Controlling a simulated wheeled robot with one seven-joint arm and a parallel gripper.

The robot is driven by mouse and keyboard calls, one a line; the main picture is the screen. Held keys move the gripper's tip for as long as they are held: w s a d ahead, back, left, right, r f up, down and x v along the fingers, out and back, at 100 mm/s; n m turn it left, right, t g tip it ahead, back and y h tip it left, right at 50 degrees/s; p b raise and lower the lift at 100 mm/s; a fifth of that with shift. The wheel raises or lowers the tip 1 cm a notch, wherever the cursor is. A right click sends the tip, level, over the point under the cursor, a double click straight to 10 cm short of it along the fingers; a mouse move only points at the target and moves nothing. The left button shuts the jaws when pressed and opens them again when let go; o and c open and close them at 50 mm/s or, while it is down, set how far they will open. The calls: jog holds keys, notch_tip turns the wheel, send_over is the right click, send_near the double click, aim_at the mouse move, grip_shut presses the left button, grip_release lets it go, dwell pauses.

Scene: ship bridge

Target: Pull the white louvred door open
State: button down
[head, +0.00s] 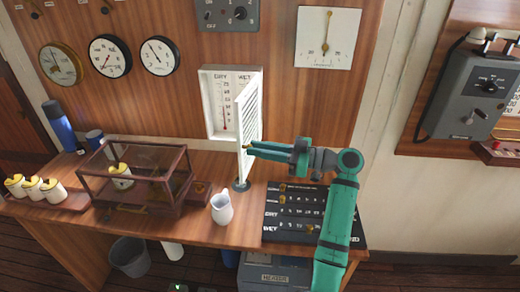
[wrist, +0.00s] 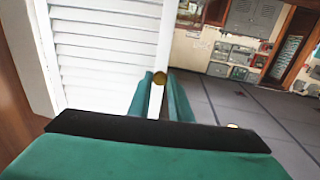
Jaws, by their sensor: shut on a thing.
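The white louvred door (head: 247,117) belongs to a small white wall box (head: 219,95) with thermometers marked DRY and WET. The door stands swung out from the wall, roughly edge-on in the head view, and the box's inside shows. My teal gripper (head: 251,149) is at the door's free lower edge.
Below is a wooden desk (head: 240,235) with a glass case (head: 135,180), a white jug (head: 222,208) and a black lettered board (head: 292,212). Gauges hang on the wall above. A grey telephone (head: 468,90) hangs at right. Open floor (wrist: 250,110) shows in the wrist view.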

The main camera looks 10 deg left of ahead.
jog(key=c, duration=1.6)
grip_release()
jog(key=shift+f, duration=0.15)
jog(key=d, duration=0.3)
jog(key=s+d, duration=0.1)
jog(key=d, duration=0.6)
jog(key=shift+s+d, duration=0.3)
jog(key=shift+w+d, duration=0.1)
